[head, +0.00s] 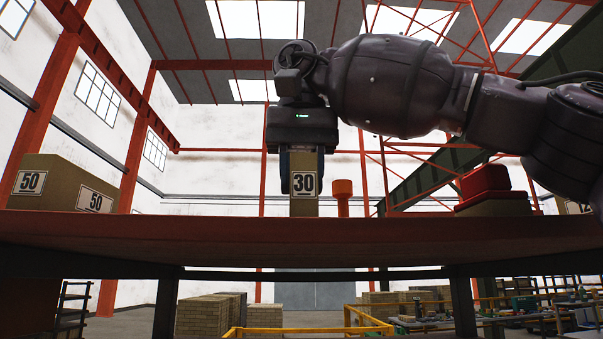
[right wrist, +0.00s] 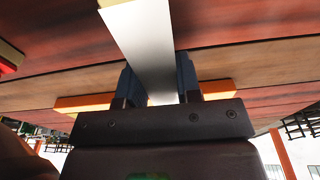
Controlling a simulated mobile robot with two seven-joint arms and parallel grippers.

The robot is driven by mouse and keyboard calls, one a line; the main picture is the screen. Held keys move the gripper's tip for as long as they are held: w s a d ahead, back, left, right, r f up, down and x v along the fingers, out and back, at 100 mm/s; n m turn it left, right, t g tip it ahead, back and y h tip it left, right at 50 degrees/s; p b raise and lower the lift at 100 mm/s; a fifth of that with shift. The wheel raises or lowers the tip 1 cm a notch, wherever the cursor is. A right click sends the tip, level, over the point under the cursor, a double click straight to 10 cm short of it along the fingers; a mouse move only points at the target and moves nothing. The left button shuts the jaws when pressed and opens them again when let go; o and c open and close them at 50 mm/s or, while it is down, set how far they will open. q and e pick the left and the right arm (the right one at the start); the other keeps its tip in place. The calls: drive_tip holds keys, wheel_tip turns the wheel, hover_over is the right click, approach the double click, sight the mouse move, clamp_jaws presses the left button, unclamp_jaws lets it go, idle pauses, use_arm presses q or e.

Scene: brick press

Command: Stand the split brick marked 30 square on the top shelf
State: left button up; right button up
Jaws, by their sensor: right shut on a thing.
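The split brick marked 30 (head: 304,207) is tan and upright over the top shelf (head: 300,237), with its label facing me in the head view. Its foot is hidden behind the shelf's front edge, so I cannot tell whether it touches the boards. My right gripper (head: 304,190) points down and is shut on the brick, one finger on each side. In the right wrist view the brick (right wrist: 142,40) shows as a pale grey face between the two fingers (right wrist: 160,85), with reddish shelf boards (right wrist: 230,60) behind. My left gripper is not in view.
A tan block marked 50 (head: 65,178) stands at the shelf's left. An orange post with a wider top (head: 342,188) stands just right of the brick. A red piece (head: 487,180) sits farther right on a tan block (head: 495,208). The shelf between the 50 block and my gripper looks clear.

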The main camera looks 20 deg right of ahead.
drive_tip(key=o, duration=1)
drive_tip(key=shift+c, duration=0.2)
drive_tip(key=shift+r, duration=0.15)
drive_tip(key=shift+s+a+r, duration=0.1)
drive_tip(key=shift+s+r, duration=0.05)
drive_tip(key=shift+r, duration=1.1)
drive_tip(key=shift+s+a+r, duration=0.1)
drive_tip(key=shift+s+r, duration=0.05)
drive_tip(key=shift+r, duration=1.2)
drive_tip(key=shift+r, duration=0.1)
drive_tip(key=shift+w+r, duration=0.1)
drive_tip(key=shift+s+r, duration=0.25)
drive_tip(key=shift+r, duration=0.55)
